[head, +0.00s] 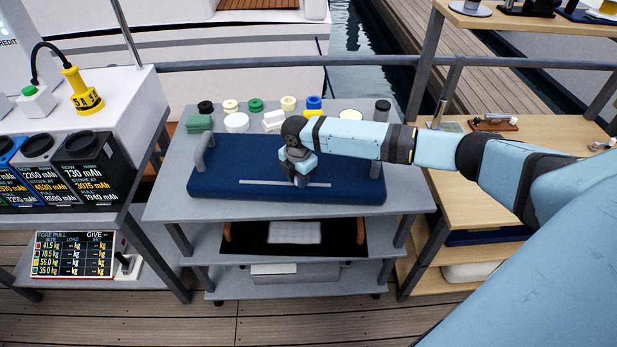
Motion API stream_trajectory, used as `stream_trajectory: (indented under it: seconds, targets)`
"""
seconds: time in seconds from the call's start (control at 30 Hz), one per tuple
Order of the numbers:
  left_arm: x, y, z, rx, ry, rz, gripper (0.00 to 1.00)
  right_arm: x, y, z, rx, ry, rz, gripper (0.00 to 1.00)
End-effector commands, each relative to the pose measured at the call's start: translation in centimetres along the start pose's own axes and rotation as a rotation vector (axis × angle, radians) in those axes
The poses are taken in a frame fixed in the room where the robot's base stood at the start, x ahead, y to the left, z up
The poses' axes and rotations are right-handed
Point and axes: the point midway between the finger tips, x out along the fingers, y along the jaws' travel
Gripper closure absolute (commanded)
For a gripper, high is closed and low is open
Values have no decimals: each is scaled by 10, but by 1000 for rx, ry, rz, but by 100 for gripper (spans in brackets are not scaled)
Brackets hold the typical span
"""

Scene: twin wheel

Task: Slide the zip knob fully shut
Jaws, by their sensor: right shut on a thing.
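A dark blue padded case (230,165) lies on the grey table's top. A thin light grey zip track (262,182) runs left to right along its front part. My right gripper (301,183) comes down from above onto the track, right of its middle. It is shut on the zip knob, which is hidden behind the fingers. Track shows on both sides of the gripper, with a shorter length to the right. My left gripper is not in view.
Several rolls and small blocks stand behind the case, with a dark cylinder (382,112) at the right. Dark battery boxes (92,165) stand on the left bench. Wooden shelves (465,190) stand at the right, beneath my right arm. Bare grey tabletop (270,211) shows in front.

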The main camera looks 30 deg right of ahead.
Motion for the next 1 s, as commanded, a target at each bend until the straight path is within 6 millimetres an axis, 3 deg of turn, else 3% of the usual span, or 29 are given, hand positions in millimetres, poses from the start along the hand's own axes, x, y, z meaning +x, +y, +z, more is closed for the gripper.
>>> stream_trajectory:
  seconds: [0.3,0.5,0.7,1.0]
  targets:
    - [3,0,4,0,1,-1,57,0,68,-55,-2,5,5,100]
    - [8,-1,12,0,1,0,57,0,100,-80,-2,3,4,100]
    - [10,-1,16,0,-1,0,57,-1,117,-93,-1,2,4,100]
    - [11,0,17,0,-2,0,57,-2,121,-96,0,2,4,100]
